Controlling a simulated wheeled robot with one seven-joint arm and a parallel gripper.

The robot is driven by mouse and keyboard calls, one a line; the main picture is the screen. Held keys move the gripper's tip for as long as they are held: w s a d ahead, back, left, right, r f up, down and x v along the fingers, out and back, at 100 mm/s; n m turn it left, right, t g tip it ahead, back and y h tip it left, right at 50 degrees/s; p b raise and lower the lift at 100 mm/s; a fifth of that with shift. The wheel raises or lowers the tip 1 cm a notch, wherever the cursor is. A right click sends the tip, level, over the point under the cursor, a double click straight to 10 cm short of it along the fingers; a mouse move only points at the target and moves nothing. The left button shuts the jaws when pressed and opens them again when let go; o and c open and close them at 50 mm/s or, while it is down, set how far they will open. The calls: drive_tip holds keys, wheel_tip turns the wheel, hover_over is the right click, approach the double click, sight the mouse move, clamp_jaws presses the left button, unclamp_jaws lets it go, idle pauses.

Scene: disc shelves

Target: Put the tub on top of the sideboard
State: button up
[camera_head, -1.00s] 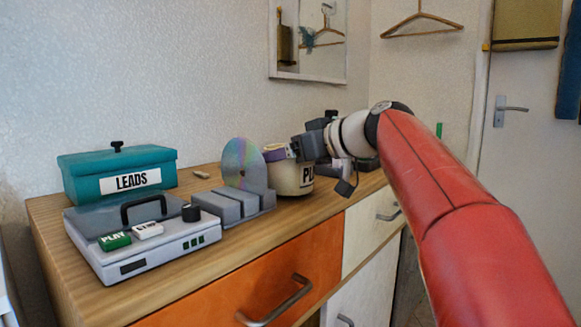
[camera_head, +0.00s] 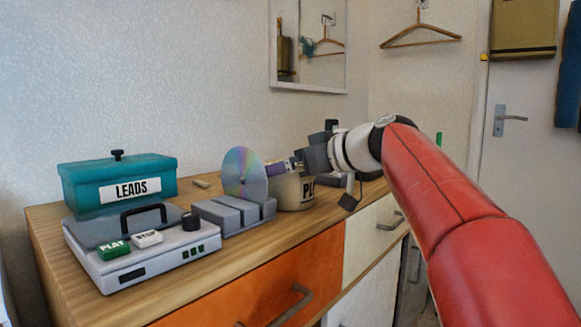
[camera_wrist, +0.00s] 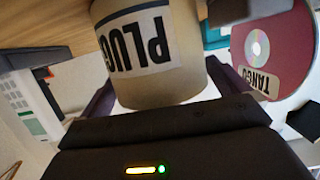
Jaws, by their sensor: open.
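My gripper (camera_head: 284,167) is at the tub's upper part, reaching in from the right. In the wrist view the tub (camera_wrist: 165,70) fills the space in front of my open gripper (camera_wrist: 155,105), with dark purplish fingers beside it. The tub's rim is mostly hidden in the head view, and I cannot tell whether a finger touches it.
A disc (camera_head: 243,172) stands upright at the grey rack (camera_head: 235,214), close left of my gripper. A teal LEADS box (camera_head: 90,190) and a grey player (camera_head: 150,260) occupy the left of the top. Dark items stand behind my wrist. A mirror (camera_head: 309,45) hangs above.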

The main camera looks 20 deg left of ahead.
drive_tip(key=v, duration=1.1)
drive_tip(key=shift+d, duration=0.15)
drive_tip(key=shift+s+r, duration=0.1)
drive_tip(key=s+d+f+m+h, duration=0.4)
drive_tip(key=s+d+f, duration=0.3)
drive_tip(key=f, duration=0.5)
drive_tip(key=s+d+f+m+h, duration=0.5)
drive_tip(key=s+d+f, duration=0.3)
drive_tip(key=f, duration=0.4)
drive_tip(key=s+d+f+m+h, duration=0.4)
drive_tip(key=s+d+f, duration=0.4)
drive_tip(key=f, duration=0.4)
drive_tip(key=shift+s+d+f+m+h, duration=0.15)
drive_tip(key=shift+d+f+m+h, duration=0.2)
drive_tip(key=shift+d, duration=0.25)
wheel_tip(320, 180, up, 8)
drive_tip(key=p, duration=0.8)
